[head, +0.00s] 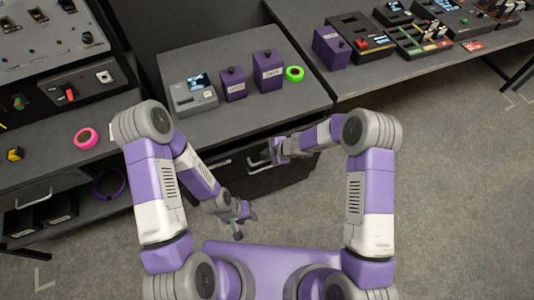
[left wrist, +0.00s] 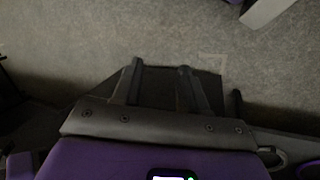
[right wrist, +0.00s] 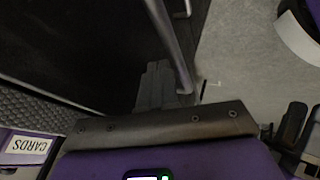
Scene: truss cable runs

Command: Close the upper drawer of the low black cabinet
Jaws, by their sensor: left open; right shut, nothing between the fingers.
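The low black cabinet (head: 292,105) stands ahead of me, its drawer fronts facing me and partly hidden by my arms. A pale bar handle (head: 257,166) shows on its front beside my right gripper (head: 277,152). In the right wrist view, the shut, empty right gripper (right wrist: 155,86) is close beside a long handle bar (right wrist: 171,45) on a dark front; I cannot tell whether they touch. How far the upper drawer stands out is not clear. My left gripper (head: 241,222) is open and empty, low over the carpet; its parted fingers show in the left wrist view (left wrist: 162,82).
A grey device (head: 193,97), two purple boxes (head: 267,70) and green tape (head: 294,73) stand on the cabinet top. A bench with pink tape (head: 86,139) is at the left, a long table (head: 400,70) at the right. Carpet (head: 460,190) at the right is clear.

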